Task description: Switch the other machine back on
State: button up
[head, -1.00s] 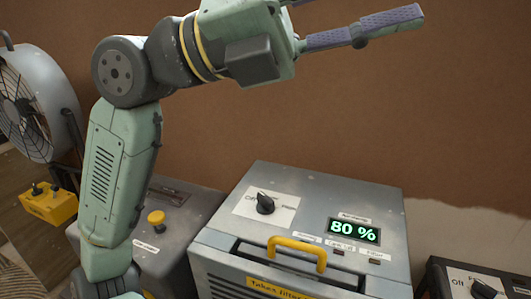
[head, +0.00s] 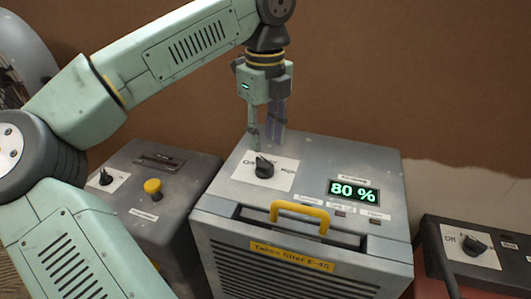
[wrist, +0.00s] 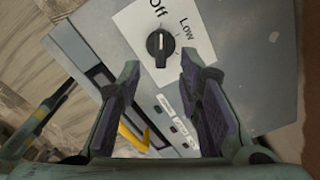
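The middle machine (head: 300,165) is a grey box with a lit "80 %" display (head: 354,192), a yellow handle and a black dial (head: 264,168) on a white label. In the wrist view the dial (wrist: 160,43) lies just beyond and between my fingertips, with "Off" and "Low" printed around it; I cannot tell its exact setting. My gripper (head: 265,138) points down over this dial. It is open and empty, its two purple-padded fingers apart in the wrist view (wrist: 160,68). A left grey machine (head: 190,180) and a right dark machine (head: 500,280) have dials too.
The left machine has a black dial (head: 105,177) and a yellow button (head: 152,187). The right machine's dial (head: 474,245) sits beside the word "Off". A brown wall (head: 400,80) rises close behind the machines. A fan (head: 25,50) stands at the far left.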

aim_at(265, 161)
notch_tip(265, 161, down, 6)
jog(key=shift+r+p, duration=0.1)
jog(key=shift+p, duration=0.3)
jog(key=shift+c, duration=0.4)
grip_shut()
